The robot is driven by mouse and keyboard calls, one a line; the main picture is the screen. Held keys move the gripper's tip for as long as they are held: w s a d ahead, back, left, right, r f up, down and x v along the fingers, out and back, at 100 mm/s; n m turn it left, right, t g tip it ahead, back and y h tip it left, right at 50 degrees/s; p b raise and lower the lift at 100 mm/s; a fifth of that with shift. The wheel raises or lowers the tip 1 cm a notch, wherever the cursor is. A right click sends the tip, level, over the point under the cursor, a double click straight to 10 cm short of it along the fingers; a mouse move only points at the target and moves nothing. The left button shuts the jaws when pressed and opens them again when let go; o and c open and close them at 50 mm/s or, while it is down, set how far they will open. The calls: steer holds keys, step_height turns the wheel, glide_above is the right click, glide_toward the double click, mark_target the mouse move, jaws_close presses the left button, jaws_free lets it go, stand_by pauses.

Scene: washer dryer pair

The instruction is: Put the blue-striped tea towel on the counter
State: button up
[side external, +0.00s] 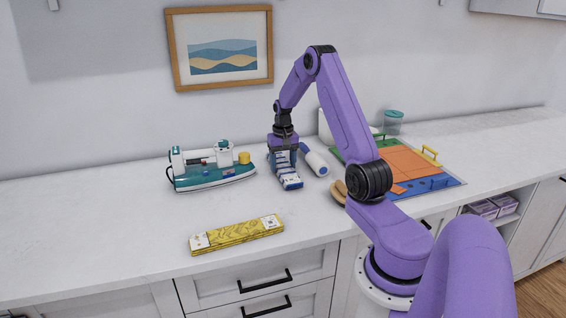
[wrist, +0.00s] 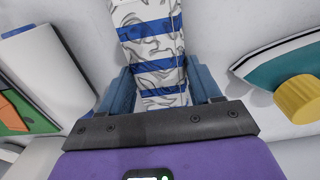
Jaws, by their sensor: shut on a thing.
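The blue-striped tea towel (side external: 291,181) is a folded white bundle with blue bands and grey line drawings. My gripper (side external: 283,158) points down over the back middle of the counter and is shut on the towel. In the wrist view the towel (wrist: 150,45) lies between the two blue fingers of the gripper (wrist: 163,88) and reaches out past them. The towel's lower end is at or just above the white counter (side external: 120,220); I cannot tell whether it touches. Part of the towel is hidden by the fingers.
A teal and white iron (side external: 212,176) stands close left of the towel. A white bottle (side external: 314,160) is close on its right. A folded yellow cloth (side external: 237,234) lies at the front. The left counter is clear.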

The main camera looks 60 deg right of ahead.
steer(key=shift+f, duration=0.25)
steer(key=o, duration=1.2)
steer(key=shift+c, duration=0.2)
step_height(320, 180, up, 17)
steer(key=shift+r, duration=0.2)
